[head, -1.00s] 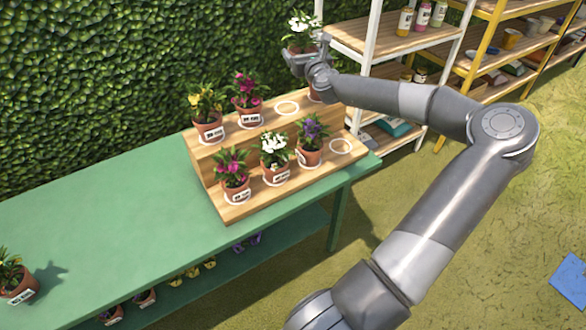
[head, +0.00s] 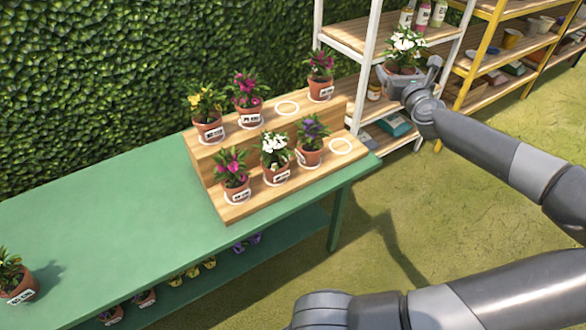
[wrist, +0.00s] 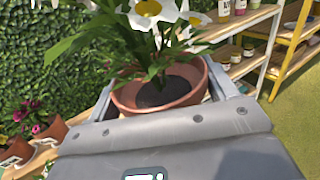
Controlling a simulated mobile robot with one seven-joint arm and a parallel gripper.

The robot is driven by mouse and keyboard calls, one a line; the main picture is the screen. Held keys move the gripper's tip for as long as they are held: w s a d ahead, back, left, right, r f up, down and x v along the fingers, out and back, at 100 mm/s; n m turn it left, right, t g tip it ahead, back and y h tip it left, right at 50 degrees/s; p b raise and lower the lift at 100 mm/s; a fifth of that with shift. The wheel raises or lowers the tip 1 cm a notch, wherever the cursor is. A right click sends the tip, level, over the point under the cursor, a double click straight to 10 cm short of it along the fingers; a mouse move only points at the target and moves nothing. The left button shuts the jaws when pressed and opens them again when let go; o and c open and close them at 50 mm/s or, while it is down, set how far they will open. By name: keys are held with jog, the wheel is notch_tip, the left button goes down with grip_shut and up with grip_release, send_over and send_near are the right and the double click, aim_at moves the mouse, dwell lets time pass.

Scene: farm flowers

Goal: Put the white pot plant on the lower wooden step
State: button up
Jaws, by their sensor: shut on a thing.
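The white pot plant (head: 405,45) has white flowers and a terracotta pot, and it is upright in the air right of the stepped stand. My gripper (head: 408,76) is shut on its pot. In the wrist view the pot (wrist: 165,92) sits between the fingers, with soil and leaves showing. The lower wooden step (head: 245,203) holds a magenta plant (head: 233,168), another white plant (head: 274,150) and a purple plant (head: 312,132). An empty white ring (head: 341,146) is at its right end.
The upper step holds yellow (head: 204,102), magenta (head: 246,88) and pink (head: 320,65) plants, with an empty ring (head: 287,108). The green table (head: 100,225) is mostly clear. A white shelf (head: 365,50) stands behind the held plant. A hedge (head: 120,60) is behind the table.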

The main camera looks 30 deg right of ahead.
notch_tip(320, 180, down, 18)
jog(key=shift+w+a+f, duration=0.6)
jog(key=shift+w+f, duration=1.25)
jog(key=shift+w+a+f, duration=0.55)
jog(key=shift+w+f, duration=1.25)
jog(key=shift+w, duration=0.05)
jog(key=shift+w+a+f, duration=0.6)
jog(key=shift+w+f, duration=1.25)
jog(key=shift+f, duration=0.15)
jog(key=o, duration=1.3)
